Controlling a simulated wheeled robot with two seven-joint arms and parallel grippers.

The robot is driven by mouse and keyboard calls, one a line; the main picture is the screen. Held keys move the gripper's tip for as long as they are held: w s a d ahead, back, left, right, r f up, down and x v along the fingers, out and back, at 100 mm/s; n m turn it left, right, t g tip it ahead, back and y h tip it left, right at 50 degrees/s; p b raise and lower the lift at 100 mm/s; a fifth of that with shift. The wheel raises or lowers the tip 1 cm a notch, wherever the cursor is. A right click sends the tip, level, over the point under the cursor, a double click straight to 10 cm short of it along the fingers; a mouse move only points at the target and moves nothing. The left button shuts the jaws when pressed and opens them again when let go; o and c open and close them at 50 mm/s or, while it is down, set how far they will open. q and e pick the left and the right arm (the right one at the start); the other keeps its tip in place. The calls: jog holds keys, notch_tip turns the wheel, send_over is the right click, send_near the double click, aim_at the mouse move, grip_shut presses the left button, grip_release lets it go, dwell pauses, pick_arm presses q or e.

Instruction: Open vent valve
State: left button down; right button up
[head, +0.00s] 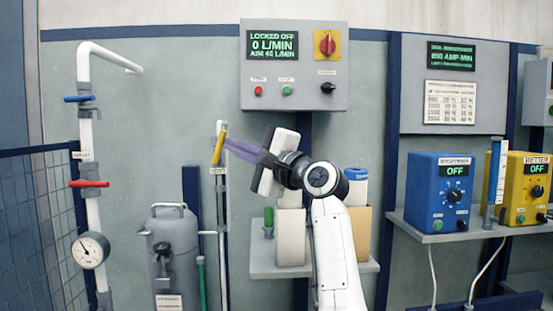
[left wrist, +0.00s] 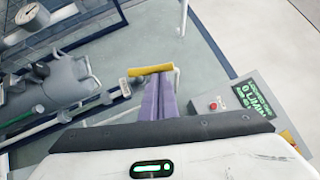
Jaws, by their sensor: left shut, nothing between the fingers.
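The vent valve has a yellow lever (head: 219,146), near upright and slightly tilted, on a thin white pipe above a "VENT" label (head: 219,171). The yellow lever also shows in the left wrist view (left wrist: 150,70), lying across the view at the fingertips. My left gripper (head: 230,145) reaches in from the right of the lever, its purple fingers shut with nothing between them. In the left wrist view the shut fingers (left wrist: 165,82) end right at the lever's right part. I cannot tell whether they touch it. My right gripper is not in view.
A control box (head: 293,65) reading "LOCKED OFF" hangs above. A grey tank (head: 172,245) stands left of the vent pipe. Farther left, a white pipe bears a red lever (head: 89,184) and a gauge (head: 90,250). A shelf (head: 262,262) with containers is below my arm.

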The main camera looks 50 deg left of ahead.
pick_arm(q)
jog(key=shift+s+a+r+n+h, duration=0.15)
jog(key=shift+s+r+n+h, duration=0.2)
jog(key=shift+n+h, duration=0.35)
jog(key=shift+s+a+r+n+h, duration=0.15)
jog(key=shift+r+n+h, duration=0.3)
jog(key=shift+n, duration=0.35)
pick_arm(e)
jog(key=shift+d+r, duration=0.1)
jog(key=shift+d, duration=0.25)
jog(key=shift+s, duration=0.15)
